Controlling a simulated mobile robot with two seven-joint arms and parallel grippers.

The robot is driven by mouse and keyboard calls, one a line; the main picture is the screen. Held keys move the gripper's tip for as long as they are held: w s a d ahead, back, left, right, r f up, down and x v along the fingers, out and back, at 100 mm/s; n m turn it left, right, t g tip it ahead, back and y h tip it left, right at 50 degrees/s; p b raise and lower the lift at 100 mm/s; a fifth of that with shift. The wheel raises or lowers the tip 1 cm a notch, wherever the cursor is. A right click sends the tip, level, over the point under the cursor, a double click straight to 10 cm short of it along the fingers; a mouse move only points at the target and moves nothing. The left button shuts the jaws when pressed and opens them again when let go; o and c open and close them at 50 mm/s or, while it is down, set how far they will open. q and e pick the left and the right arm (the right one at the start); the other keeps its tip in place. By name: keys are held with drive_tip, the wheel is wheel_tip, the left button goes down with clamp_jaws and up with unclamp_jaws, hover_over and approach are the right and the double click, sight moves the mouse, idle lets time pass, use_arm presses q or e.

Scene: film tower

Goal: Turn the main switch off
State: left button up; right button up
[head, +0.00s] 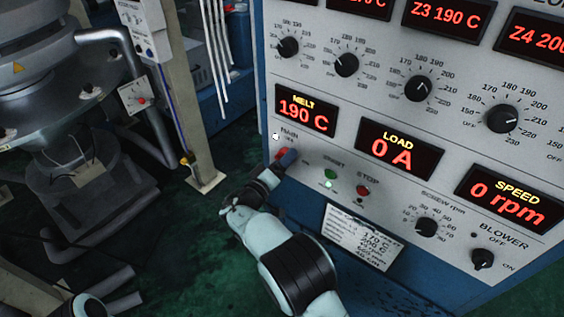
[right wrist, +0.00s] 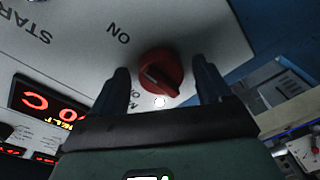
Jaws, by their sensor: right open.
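The main switch is a red rotary knob (right wrist: 161,73) on the pale panel, with a raised grip bar across its face. The ON mark (right wrist: 118,32) shows beside it; the mark on the other side is partly covered. In the head view a bit of the red knob (head: 281,153) shows under the MAIN label. My right gripper (head: 287,157) is at the panel there. In the right wrist view my right gripper (right wrist: 160,66) is open, one finger on each side of the knob. I cannot tell whether the fingers touch it. My left gripper does not show.
A white lamp (head: 275,136) beside the switch is lit. The green start button (head: 330,175) and red stop button (head: 363,191) sit close to its right. Displays, including the lit melt display (head: 305,110), and dials fill the panel. A beige post (head: 190,120) stands left.

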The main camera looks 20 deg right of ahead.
drive_tip(key=c, duration=1.1)
drive_tip(key=shift+o, duration=0.3)
drive_tip(key=shift+n, duration=0.4)
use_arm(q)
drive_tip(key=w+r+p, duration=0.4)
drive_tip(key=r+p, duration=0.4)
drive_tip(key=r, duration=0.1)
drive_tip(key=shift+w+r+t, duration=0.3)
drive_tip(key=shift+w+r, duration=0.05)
use_arm(e)
drive_tip(key=shift+w+a+r+n+g, duration=0.1)
drive_tip(key=shift+n+g, duration=0.15)
drive_tip(key=shift+n, duration=2.5)
drive_tip(key=shift+s+r+n+g, duration=0.1)
drive_tip(key=shift+n+g, duration=0.1)
drive_tip(key=shift+n, duration=2.6)
drive_tip(key=shift+w+a+r+n+g, duration=0.1)
drive_tip(key=shift+n+g, duration=0.15)
drive_tip(key=shift+n, duration=2.5)
